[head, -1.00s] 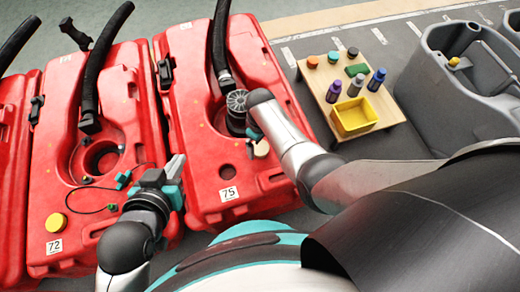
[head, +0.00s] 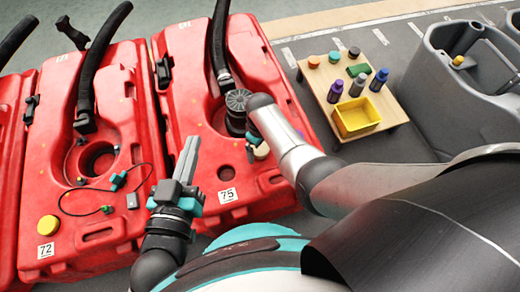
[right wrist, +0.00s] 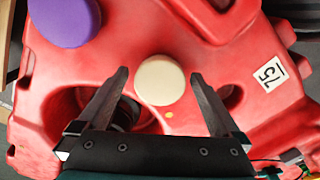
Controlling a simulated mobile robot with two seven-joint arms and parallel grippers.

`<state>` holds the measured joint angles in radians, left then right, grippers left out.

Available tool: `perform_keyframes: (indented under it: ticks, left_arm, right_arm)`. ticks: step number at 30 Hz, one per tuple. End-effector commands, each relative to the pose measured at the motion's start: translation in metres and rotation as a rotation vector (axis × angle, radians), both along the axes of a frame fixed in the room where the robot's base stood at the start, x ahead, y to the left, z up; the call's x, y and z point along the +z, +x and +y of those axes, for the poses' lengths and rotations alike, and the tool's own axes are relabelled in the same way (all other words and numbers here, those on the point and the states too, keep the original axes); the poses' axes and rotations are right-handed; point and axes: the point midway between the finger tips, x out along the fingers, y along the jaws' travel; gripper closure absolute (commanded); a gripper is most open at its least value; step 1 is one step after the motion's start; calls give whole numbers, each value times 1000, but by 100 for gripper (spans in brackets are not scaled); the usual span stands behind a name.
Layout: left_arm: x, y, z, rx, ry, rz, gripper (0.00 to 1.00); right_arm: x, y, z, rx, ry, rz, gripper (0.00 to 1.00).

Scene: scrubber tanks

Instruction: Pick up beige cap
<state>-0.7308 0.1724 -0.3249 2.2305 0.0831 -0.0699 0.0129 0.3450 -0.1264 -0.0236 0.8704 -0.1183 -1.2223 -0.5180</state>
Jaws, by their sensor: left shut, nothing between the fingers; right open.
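The beige cap (right wrist: 160,80) is a round pale disc on the red tank marked 75 (right wrist: 240,130). In the right wrist view it shows between the fingertips of my right gripper (right wrist: 159,74), which is open and empty. In the head view the beige cap (head: 261,151) is partly hidden beside my right arm. Whether the fingers reach down around it or stay above it, I cannot tell. My left gripper (head: 189,143) is shut and empty, its fingers pointing up the picture in front of the red tanks.
A purple cap (right wrist: 64,20) lies near the beige one. Tank 72 (head: 60,190) carries a yellow cap (head: 48,225) and a thin cable. A wooden table (head: 395,113) with bottles, caps and a yellow bin (head: 356,117) stands right. A grey tank (head: 455,110) is beyond it.

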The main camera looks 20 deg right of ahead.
Motion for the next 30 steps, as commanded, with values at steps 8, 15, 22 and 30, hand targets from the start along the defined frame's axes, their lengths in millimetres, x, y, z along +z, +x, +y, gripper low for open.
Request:
perform_keyframes:
  ticks: [8, 15, 22, 30]
  left_arm:
    - [2, -1, -1, 1, -10, -14, 100]
    - [1, -1, -1, 0, -9, -13, 100]
    - [1, -1, -1, 0, -9, -13, 100]
    - [1, -1, -1, 0, -9, -12, 100]
  right_arm:
    - [-1, 0, 0, 0, 0, 0, 0]
    - [-1, 0, 0, 0, 1, 1, 21]
    - [-1, 0, 0, 0, 1, 1, 47]
    - [-1, 0, 0, 0, 1, 1, 78]
